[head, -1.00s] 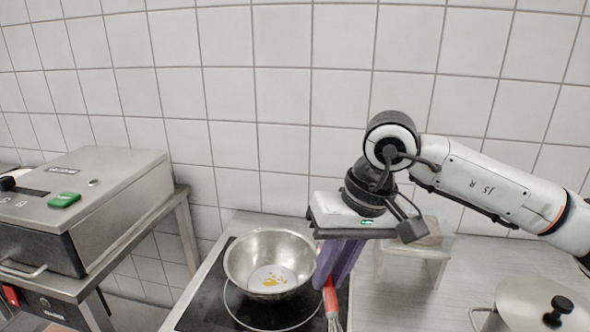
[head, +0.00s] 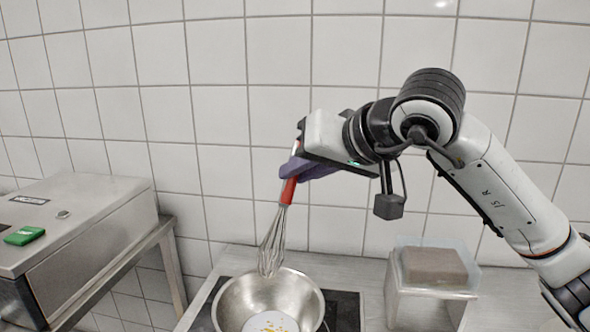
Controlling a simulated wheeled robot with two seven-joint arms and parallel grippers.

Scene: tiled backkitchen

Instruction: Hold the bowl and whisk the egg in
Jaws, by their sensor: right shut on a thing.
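The steel bowl (head: 240,300) stands on the black cooktop at the bottom of the head view. Its lower edge is cut off by the frame. Yellow egg bits (head: 270,326) show on its pale inside bottom. My right gripper (head: 292,172) is shut on the red handle of the whisk (head: 271,240). It holds the whisk above the bowl, wires pointing down and slightly left. The wire tip is at the bowl's far rim in the picture; I cannot tell whether it touches. My left gripper is not in view.
A clear container with a brown block (head: 435,267) stands right of the black cooktop (head: 345,310). The tiled wall closes off the back.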

